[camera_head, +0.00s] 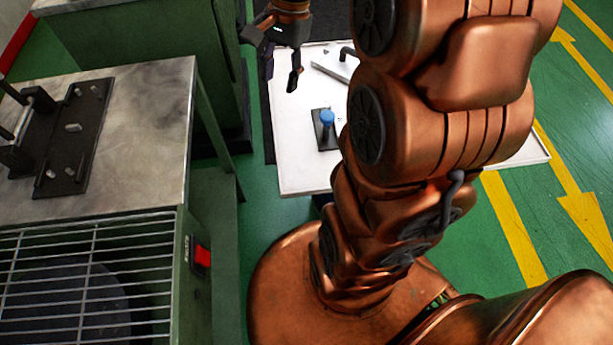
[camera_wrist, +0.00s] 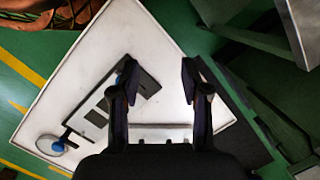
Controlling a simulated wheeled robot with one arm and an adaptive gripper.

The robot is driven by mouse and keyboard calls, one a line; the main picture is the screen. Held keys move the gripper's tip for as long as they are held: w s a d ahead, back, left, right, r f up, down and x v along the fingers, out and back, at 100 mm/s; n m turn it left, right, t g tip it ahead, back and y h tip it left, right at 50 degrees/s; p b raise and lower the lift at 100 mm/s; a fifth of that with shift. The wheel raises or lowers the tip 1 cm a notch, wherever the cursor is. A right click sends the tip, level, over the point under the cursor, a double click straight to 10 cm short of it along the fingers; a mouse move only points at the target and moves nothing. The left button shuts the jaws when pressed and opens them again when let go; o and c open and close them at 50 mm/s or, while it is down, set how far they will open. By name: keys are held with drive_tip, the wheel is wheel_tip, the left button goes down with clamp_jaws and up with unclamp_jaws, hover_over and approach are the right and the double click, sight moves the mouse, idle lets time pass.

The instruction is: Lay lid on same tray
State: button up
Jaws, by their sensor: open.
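My gripper (camera_head: 281,65) is open over the far left part of the white table. A flat grey plate with a dark handle (camera_head: 338,66), which may be the lid, is partly hidden behind my arm. A black tray-like mould (camera_head: 82,128) with several small inserts lies on the metal bench at left.
A black plate with a blue knob (camera_head: 326,120) lies on the white table (camera_head: 297,170). The metal bench (camera_head: 150,115) stands at left, with a wire grille (camera_head: 85,275) and a red switch (camera_head: 203,257) nearer me. Green floor separates bench and table.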

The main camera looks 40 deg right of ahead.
drive_tip(key=s+a+f+n+h, duration=0.1)
drive_tip(key=s+a+n, duration=0.2)
drive_tip(key=s, duration=0.3)
drive_tip(key=s+a+f+n+g+h, duration=0.1)
drive_tip(key=s+a+n, duration=0.2)
drive_tip(key=s+n, duration=0.3)
drive_tip(key=s+a+f+n, duration=0.2)
drive_tip(key=s+a+n, duration=0.1)
drive_tip(key=s, duration=0.5)
drive_tip(key=shift+n+h, duration=0.4)
drive_tip(key=shift+n, duration=0.4)
drive_tip(key=shift+r, duration=0.1)
wheel_tip(320, 180, up, 5)
drive_tip(key=p, duration=0.5)
drive_tip(key=shift+c, duration=0.4)
drive_tip(key=shift+d, duration=0.15)
